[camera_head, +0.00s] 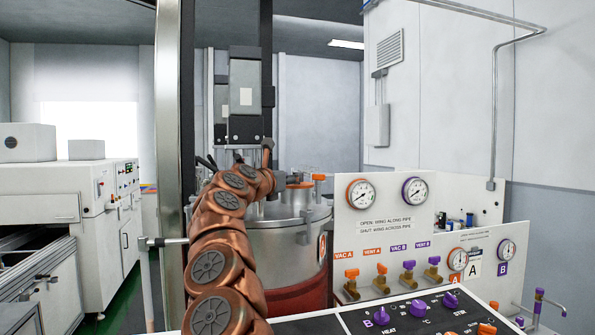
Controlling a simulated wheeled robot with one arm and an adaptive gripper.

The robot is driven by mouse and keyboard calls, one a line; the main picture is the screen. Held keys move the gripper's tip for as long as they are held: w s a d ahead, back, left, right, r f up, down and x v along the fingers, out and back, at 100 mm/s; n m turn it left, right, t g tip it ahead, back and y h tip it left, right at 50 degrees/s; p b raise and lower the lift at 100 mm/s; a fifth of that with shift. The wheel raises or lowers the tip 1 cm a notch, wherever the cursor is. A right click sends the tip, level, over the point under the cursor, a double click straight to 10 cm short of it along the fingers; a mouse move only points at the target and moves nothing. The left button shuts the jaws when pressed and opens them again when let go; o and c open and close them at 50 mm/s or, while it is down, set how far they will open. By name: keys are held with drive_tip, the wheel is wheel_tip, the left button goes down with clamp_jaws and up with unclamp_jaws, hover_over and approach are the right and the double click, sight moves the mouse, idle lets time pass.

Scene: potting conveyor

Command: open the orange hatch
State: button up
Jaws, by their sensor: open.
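An orange fitting (300,185), which looks like the hatch, sits on top of the round metal vessel (288,250). An orange knob or handle (319,177) stands just to its right. The hatch looks shut, but it is small and partly covered by my gripper. My gripper (302,177) is at the end of my copper-coloured arm, over the vessel lid and pointing right. It is open and close to the orange parts; I cannot tell whether it touches them.
A white panel (345,235) with gauges and orange and purple valves stands right of the vessel. A dark control panel (420,318) with knobs lies in front. A grey column unit (245,95) rises behind the lid. White machines (95,210) stand at left.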

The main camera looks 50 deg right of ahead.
drive_tip(key=d+p, duration=0.1)
drive_tip(key=d, duration=0.1)
drive_tip(key=d+p, duration=0.1)
drive_tip(key=shift+w+d+r+p, duration=0.2)
drive_tip(key=shift+w+p, duration=0.05)
drive_tip(key=shift+p, duration=0.1)
drive_tip(key=shift+w+d+f+p, duration=0.1)
drive_tip(key=shift+d+f+p, duration=0.15)
drive_tip(key=shift+d+p, duration=0.3)
drive_tip(key=shift+d, duration=0.1)
clamp_jaws()
